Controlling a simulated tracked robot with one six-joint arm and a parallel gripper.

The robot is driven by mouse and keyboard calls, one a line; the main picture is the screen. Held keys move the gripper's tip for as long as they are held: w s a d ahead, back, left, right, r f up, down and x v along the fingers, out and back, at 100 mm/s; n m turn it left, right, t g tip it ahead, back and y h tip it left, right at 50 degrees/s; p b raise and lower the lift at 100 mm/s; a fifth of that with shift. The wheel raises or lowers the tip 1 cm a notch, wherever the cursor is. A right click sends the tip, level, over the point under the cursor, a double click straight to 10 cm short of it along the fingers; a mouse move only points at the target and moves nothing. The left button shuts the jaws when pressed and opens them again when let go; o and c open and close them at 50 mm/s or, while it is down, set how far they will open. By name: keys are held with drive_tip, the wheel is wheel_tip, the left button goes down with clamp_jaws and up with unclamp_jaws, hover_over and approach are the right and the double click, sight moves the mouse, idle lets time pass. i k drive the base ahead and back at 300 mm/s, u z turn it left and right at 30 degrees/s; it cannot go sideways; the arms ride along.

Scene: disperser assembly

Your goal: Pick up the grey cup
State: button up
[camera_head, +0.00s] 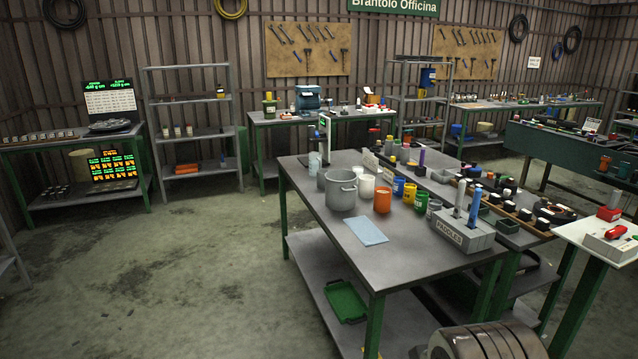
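Two small grey cups stand on the near workbench (395,248). One grey cup (433,208) is at the right end of the row of coloured cups, beside a green cup (421,202) and close to the grey block marked PADDLES (462,237). Another grey cup-like vessel (321,179) stands behind the large grey pot (341,192), which partly hides it. I cannot tell which is meant.
White (366,187), orange (382,200), blue (398,186) and yellow (409,193) cups stand close together. A light-blue cloth (366,231) lies in front. Dark bottles (514,206) crowd the right side. Open floor (190,275) lies left of the bench.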

sight(320, 178)
drive_tip(key=z, duration=0.05)
drive_tip(key=i, duration=1)
drive_tip(key=u, duration=0.05)
